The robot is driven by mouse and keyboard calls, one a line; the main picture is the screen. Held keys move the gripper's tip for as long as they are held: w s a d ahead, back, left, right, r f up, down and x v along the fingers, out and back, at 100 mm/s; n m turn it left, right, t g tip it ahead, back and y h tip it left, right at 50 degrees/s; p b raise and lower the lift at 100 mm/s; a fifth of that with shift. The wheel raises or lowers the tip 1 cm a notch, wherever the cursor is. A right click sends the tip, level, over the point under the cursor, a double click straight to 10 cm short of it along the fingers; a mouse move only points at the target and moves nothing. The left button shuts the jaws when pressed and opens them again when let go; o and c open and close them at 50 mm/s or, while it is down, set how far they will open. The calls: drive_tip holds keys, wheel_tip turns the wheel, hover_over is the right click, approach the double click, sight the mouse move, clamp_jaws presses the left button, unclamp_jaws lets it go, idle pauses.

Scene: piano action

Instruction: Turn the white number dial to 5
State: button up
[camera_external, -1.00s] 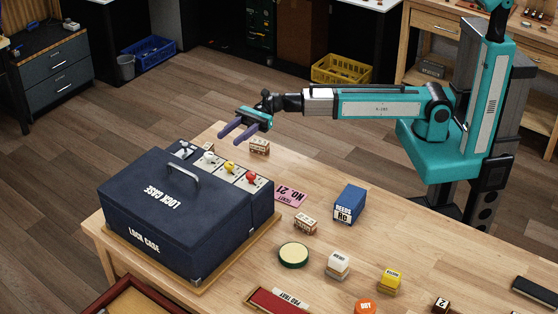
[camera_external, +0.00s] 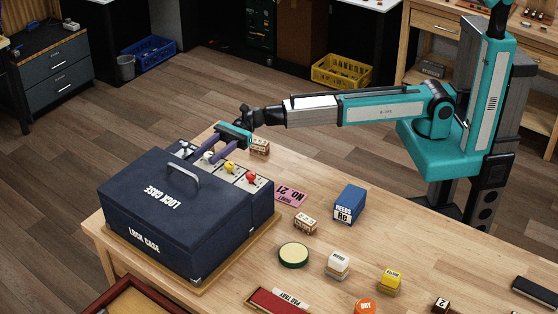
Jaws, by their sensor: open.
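The dark blue lock case (camera_external: 150,215) stands on the wooden table at the left, with a row of knobs along its far right edge. The white number dial (camera_external: 208,158) is in that row, between a grey knob and the yellow one, and is partly hidden by my gripper. Its number cannot be read. My gripper (camera_external: 205,157) is open, with its two purple fingers low over the row at the white dial. I cannot tell whether the fingers touch it.
The yellow knob (camera_external: 229,168) and red knob (camera_external: 251,177) sit close by on the right. A small labelled block (camera_external: 260,146) is on the table just beyond the case. A pink ticket (camera_external: 290,194) and blue box (camera_external: 349,204) lie right of the case.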

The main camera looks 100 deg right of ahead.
drive_tip(key=shift+w+a, duration=0.2)
drive_tip(key=shift+a, duration=0.05)
drive_tip(key=c, duration=1)
